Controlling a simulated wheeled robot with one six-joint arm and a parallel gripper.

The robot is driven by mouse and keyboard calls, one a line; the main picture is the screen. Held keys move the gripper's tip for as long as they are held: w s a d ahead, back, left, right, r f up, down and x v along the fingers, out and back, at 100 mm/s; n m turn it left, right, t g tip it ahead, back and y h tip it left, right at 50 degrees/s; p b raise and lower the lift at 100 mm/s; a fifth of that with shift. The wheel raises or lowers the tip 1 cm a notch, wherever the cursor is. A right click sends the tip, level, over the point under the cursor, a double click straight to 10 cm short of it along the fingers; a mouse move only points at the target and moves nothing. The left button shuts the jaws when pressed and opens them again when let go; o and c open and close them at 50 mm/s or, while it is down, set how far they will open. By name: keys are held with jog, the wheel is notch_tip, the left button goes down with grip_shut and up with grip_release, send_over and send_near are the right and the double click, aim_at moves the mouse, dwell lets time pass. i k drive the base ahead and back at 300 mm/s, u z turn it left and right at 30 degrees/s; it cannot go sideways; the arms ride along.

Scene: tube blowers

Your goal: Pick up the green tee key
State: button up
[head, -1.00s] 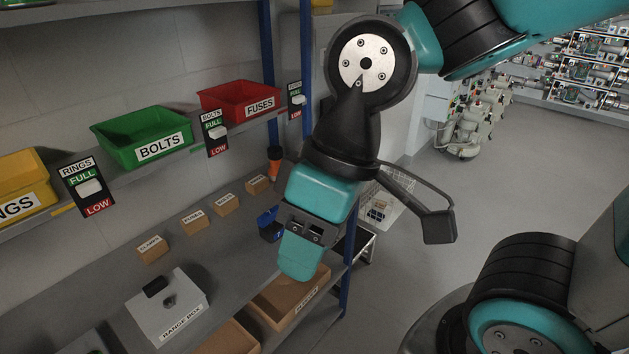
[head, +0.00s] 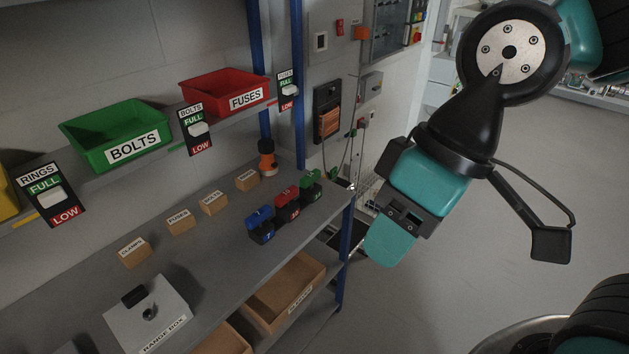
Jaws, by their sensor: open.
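The green tee key (head: 311,178) stands near the right end of the grey bench, as a green top on a dark block. It is the rightmost of a short row, beside a red one (head: 287,196) and a blue one (head: 260,217). Its finer shape is too small to tell. My gripper (head: 390,242) is off to the right of the row, past the bench end, and apart from the green tee key. It is open; its fingers overlap in this view, and I see nothing held.
Small labelled cardboard boxes (head: 181,221) line the back of the bench (head: 215,262). An orange-and-black object (head: 267,158) stands behind the row. A blue post (head: 346,245) rises at the bench end. A grey range box (head: 148,312) sits at front left. Floor right of the bench is open.

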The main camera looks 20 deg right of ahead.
aim_at(307, 182)
jog(key=z, duration=0.4)
jog(key=k, duration=0.5)
jog(key=z, duration=0.8)
jog(key=i, duration=0.85)
jog(key=u, duration=0.7)
jog(key=i, duration=0.65)
jog(key=u, duration=1)
jog(key=i, duration=0.4)
jog(key=u, duration=0.35)
